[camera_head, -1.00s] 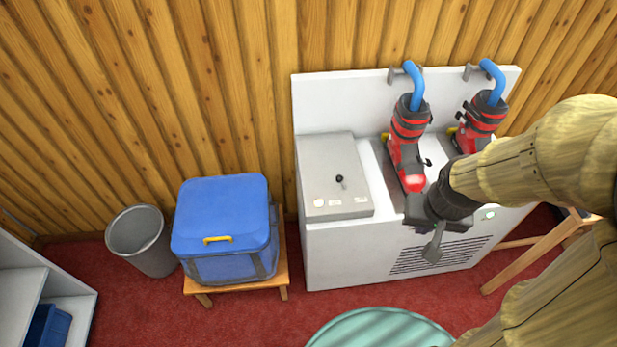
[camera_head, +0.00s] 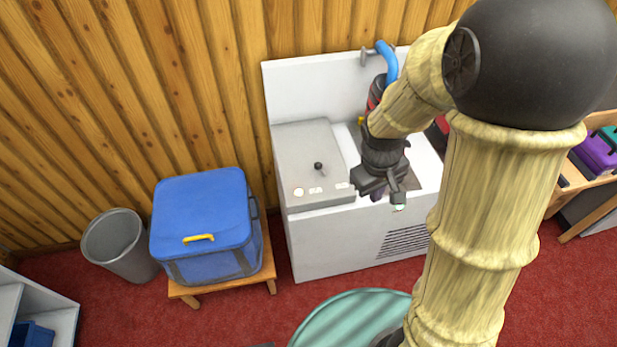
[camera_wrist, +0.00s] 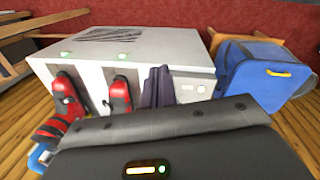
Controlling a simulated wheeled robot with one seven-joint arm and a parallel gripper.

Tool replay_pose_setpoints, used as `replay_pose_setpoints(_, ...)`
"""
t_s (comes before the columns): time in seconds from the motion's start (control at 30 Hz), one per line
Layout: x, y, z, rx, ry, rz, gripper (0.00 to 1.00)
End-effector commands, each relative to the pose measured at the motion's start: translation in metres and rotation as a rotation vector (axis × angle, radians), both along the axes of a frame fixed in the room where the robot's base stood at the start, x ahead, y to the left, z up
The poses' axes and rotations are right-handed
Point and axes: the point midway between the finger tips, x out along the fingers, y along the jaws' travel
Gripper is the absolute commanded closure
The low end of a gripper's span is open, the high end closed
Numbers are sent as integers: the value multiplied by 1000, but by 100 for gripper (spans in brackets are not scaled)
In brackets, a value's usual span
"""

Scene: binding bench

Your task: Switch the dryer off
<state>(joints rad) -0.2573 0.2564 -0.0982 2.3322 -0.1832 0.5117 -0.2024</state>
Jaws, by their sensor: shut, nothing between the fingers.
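The dryer (camera_head: 330,230) is a white cabinet against the wooden wall. A grey control panel (camera_head: 308,140) on its left top carries a small black-knobbed lever (camera_head: 318,167). A pale round button (camera_head: 298,192) and small labels sit along the panel's front edge. A green light (camera_head: 399,207) shows on the dryer's front, also in the wrist view (camera_wrist: 122,57). My gripper (camera_head: 379,194) is shut and empty, in front of and right of the panel, apart from the lever. Its dark fingers (camera_wrist: 159,78) show in the wrist view, where the lever is not clear.
Red-and-black boots (camera_wrist: 118,94) with blue hoses hang on the dryer's right side; my arm mostly covers them in the head view. A blue cooler box (camera_head: 205,225) on a wooden stool and a grey bin (camera_head: 115,245) stand left. A round teal top (camera_head: 345,315) is in front.

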Motion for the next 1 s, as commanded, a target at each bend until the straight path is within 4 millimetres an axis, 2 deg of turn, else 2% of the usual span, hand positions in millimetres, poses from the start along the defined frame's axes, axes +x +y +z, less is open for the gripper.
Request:
replay_pose_setpoints(0.03, 11, 11, -22, -44, 39, 106, 100)
replay_pose_setpoints(0.1, 24, 22, -40, -113, 89, 250, 100)
replay_pose_setpoints(0.37, 72, 69, -108, -417, 268, 766, 100)
replay_pose_setpoints(0.6, 108, 134, -163, -786, 424, 1208, 100)
replay_pose_setpoints(0.8, 122, 208, -196, -1150, 532, 1504, 100)
replay_pose_setpoints(0.9, 123, 238, -205, -1293, 567, 1587, 100)
replay_pose_setpoints(1.0, 122, 254, -207, -1372, 584, 1626, 100)
